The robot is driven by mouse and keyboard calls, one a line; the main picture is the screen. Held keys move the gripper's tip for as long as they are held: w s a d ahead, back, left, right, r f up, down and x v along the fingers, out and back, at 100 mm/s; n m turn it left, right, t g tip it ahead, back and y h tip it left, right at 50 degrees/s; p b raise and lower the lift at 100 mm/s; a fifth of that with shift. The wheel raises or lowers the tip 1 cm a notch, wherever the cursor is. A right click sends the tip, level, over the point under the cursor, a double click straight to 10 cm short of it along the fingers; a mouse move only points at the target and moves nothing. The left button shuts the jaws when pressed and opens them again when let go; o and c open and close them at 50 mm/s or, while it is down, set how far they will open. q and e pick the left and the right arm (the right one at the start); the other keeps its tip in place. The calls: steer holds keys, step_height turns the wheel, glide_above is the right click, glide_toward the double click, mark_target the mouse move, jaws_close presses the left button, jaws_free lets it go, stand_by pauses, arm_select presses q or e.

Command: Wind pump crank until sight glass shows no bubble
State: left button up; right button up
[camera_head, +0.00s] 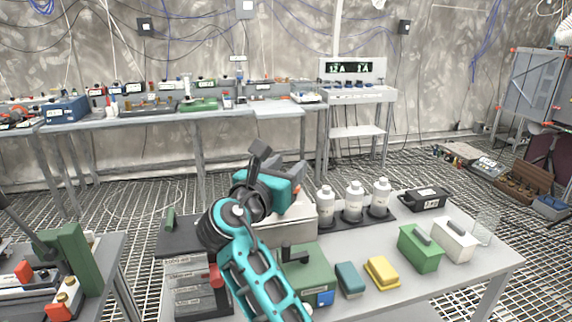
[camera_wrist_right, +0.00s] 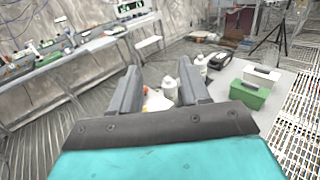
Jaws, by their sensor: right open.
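My right gripper (camera_head: 279,162) is raised over the back left of the near bench. In the right wrist view its two dark fingers (camera_wrist_right: 160,85) stand well apart with nothing held between them. A green box (camera_head: 308,272) with a black crank-like handle (camera_head: 294,251) sits on the bench, to the right of my right forearm. I cannot tell for sure whether this is the pump. A pale grey box (camera_head: 290,230) with a white and red part on top is partly hidden behind my wrist. I cannot make out a sight glass or a bubble. My left gripper is not in view.
Several white bottles (camera_head: 354,202) stand on a black tray behind the boxes. A blue block (camera_head: 348,279), a yellow block (camera_head: 382,272), a green case (camera_head: 419,250) and a white case (camera_head: 455,241) sit on the right. A green bracket (camera_head: 68,258) stands on the left table.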

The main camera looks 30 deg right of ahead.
steer(key=shift+r, duration=0.25)
